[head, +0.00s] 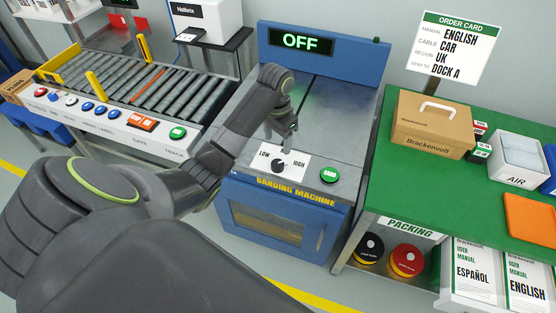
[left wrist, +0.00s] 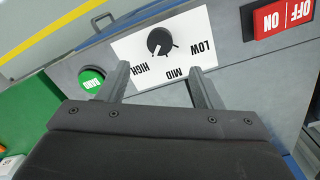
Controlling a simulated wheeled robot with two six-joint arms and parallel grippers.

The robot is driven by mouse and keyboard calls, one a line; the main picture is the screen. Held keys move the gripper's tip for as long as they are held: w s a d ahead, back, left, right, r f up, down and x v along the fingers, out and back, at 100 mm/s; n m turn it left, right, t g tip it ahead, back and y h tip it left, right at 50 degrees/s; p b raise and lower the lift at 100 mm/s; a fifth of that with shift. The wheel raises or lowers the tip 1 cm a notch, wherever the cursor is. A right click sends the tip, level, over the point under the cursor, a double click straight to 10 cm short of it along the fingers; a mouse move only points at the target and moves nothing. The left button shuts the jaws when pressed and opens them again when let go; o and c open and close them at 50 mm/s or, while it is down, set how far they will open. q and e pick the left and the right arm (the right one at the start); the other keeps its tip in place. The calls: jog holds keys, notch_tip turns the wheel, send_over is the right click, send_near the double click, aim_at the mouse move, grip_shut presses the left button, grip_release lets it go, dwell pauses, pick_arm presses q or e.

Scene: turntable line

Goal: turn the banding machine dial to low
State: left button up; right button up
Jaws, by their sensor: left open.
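The banding machine (head: 255,215) has a blue front and a sign reading OFF. Its black dial (head: 278,167) sits on a white plate with LOW at left and HIGH at right. In the left wrist view the dial (left wrist: 160,41) shows upside down, with LOW, MID and HIGH labels. Its pale mark seems to point toward HIGH. My left gripper (head: 287,146) is just above and behind the dial in the head view. In the left wrist view the gripper (left wrist: 159,72) is open, its fingers apart and empty, with the dial beyond them. My right gripper is not in view.
A green BAND button (head: 329,175) is right of the dial. A red OFF/ON switch (left wrist: 283,16) shows in the left wrist view. A roller conveyor (head: 130,80) stands left. The green packing table (head: 400,181) at right holds a Brackenvolt box (head: 432,123).

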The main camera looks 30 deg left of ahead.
aim_at(278, 163)
pick_arm(q)
notch_tip(278, 163, down, 7)
jog(key=b, duration=0.5)
jog(key=shift+d+f, duration=0.1)
jog(key=shift+f, duration=1.25)
jog(key=c, duration=0.9)
jog(key=shift+r, duration=0.1)
jog(key=shift+c, duration=0.4)
